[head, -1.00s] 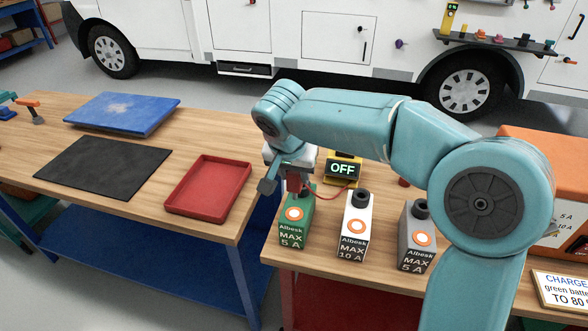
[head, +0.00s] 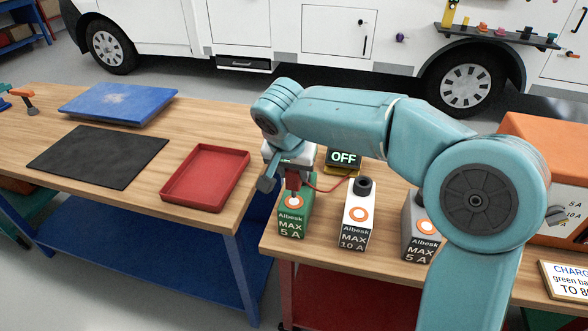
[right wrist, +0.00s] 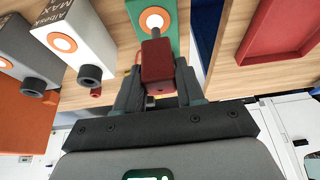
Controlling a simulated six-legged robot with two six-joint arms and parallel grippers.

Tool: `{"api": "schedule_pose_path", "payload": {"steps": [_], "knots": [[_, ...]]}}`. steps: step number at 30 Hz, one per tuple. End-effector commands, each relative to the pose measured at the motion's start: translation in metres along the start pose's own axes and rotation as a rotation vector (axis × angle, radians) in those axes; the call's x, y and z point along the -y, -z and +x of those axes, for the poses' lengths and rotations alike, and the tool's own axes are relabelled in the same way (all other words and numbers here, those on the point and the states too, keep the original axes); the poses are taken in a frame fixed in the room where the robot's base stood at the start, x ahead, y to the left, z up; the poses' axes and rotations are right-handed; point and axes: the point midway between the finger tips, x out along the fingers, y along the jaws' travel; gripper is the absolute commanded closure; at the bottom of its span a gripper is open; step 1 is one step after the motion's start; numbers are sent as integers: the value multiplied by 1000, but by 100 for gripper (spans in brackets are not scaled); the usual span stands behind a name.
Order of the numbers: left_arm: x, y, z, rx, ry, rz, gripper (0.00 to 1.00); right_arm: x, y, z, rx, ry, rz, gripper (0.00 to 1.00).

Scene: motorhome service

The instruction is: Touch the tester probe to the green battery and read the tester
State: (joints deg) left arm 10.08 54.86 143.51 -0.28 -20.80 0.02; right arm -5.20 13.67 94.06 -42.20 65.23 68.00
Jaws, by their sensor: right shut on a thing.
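My right gripper (right wrist: 157,88) is shut on the red tester probe (right wrist: 157,62). In the head view the probe (head: 292,181) is at the front face of the green battery (head: 294,222), marked MAX 5 A. Its tip lies over the battery's orange-ringed white spot; I cannot tell if they touch. The green battery also shows in the right wrist view (right wrist: 172,18), just beyond the probe. A red lead runs from the probe to the yellow tester (head: 343,160), partly hidden by my arm, whose display reads OFF. My left gripper is not in view.
A white battery (head: 358,222) and a grey battery (head: 418,235) stand to the right, near an orange unit (head: 545,150). A red tray (head: 168,196), black mat (head: 95,155) and blue board (head: 118,106) lie on the left bench. A gap separates the benches.

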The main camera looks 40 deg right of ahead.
Motion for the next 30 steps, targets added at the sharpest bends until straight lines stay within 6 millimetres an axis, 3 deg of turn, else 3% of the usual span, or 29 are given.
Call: {"api": "schedule_pose_path", "payload": {"steps": [30], "knots": [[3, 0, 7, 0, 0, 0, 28, 0, -2, 4, 0, 0, 0, 92]]}}
